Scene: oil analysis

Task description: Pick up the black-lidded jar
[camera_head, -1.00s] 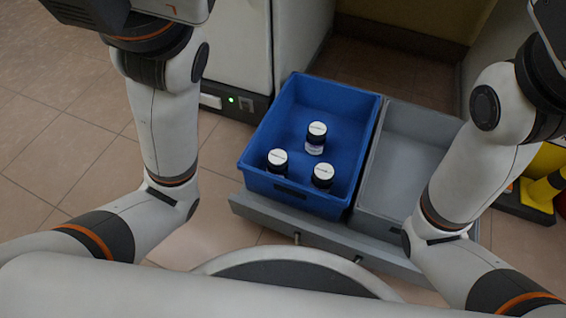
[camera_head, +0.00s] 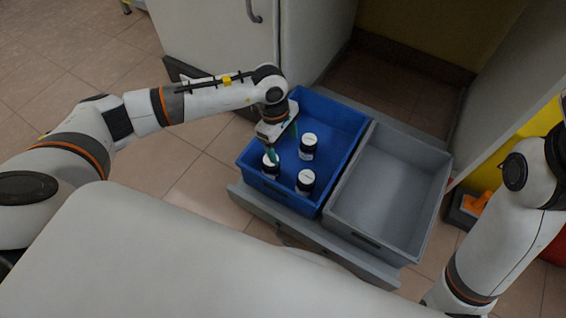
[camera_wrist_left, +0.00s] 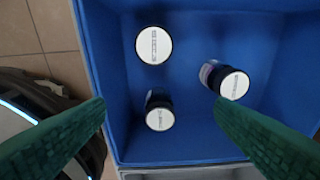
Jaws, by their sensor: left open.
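Three dark jars stand in the blue crate (camera_head: 345,110), with white labelled tops and black lid sides. In the head view one is at the left (camera_head: 270,168), one in front (camera_head: 305,182) and one behind (camera_head: 308,147). My left gripper (camera_head: 284,146) is open and empty over the crate, its green fingers pointing down. One finger overlaps the left jar in the picture; contact cannot be told. In the left wrist view, one jar (camera_wrist_left: 160,115) lies between the open fingers (camera_wrist_left: 160,108), one (camera_wrist_left: 153,45) is above it and one (camera_wrist_left: 232,84) is beside the right finger. My right gripper is out of view.
An empty grey crate (camera_head: 350,222) stands right of the blue one, both on a grey platform (camera_head: 300,232). A white cabinet (camera_head: 220,40) stands behind at the left. A yellow item (camera_head: 530,130) is at the right. Tiled floor lies open at the left.

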